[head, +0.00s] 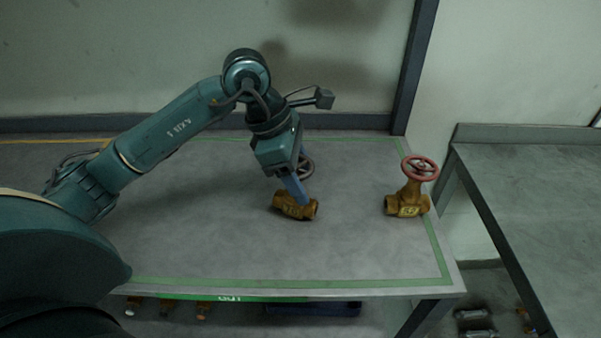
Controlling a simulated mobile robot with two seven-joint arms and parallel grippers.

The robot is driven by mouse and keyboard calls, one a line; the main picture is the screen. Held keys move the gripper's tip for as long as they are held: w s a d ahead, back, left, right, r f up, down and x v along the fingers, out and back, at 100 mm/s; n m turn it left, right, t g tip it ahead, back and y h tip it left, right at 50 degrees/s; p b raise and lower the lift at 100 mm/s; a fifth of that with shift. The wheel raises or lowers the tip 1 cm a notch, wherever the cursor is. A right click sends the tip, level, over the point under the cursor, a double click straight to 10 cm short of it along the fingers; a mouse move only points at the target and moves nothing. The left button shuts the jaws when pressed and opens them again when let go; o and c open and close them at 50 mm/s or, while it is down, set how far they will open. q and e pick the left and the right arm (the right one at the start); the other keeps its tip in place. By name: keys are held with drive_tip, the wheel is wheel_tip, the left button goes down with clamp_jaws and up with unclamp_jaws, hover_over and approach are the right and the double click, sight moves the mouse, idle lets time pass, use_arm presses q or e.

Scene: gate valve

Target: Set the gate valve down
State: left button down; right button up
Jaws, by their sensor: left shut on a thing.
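A brass gate valve (295,206) with a dark handwheel (306,165) is at the middle of the grey table (200,240). My left gripper (300,192) points down at it and is shut on it, with the blue fingers in front of the valve's upper part. The valve looks slightly tilted; I cannot tell whether its body touches the table top. A second brass gate valve (408,200) with a red handwheel (420,168) stands upright near the table's right edge. My right gripper is not in view.
A green line (300,284) runs around the table's border. A second grey table (540,200) stands at the right, beyond a gap. Several fittings lie below the tables, and a blue bin (312,309) is under the front edge. The table's left and front areas are clear.

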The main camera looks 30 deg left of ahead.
sight(276, 196)
use_arm(q)
drive_tip(key=shift+c, duration=2.2)
unclamp_jaws()
drive_tip(key=shift+f, duration=0.1)
drive_tip(key=shift+r, duration=0.35)
drive_tip(key=v, duration=1.1)
drive_tip(key=shift+r, duration=0.3)
drive_tip(key=shift+s+a, duration=0.1)
